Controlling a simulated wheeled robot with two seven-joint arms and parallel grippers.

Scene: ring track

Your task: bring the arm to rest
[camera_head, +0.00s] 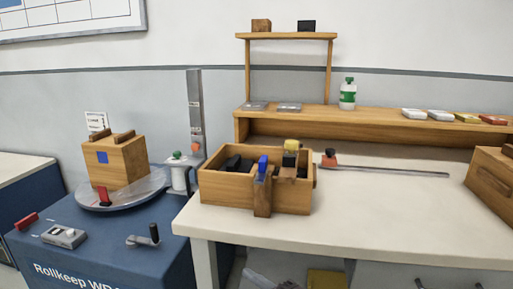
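Neither of my arms nor grippers shows in the head view. A wooden bin (222,191) with dark items, a blue piece (262,166) and a yellow-topped dark piece (291,150) stands on the white table (380,220). On the left, a wooden block (115,165) with a blue square sits on a round clear turntable (148,191) on a blue cabinet (165,265).
A wooden box (492,180) stands at the right edge. A wooden shelf (380,131) holds a green-and-white bottle (348,95). A grey post (195,110) rises at left. The table's front right is clear.

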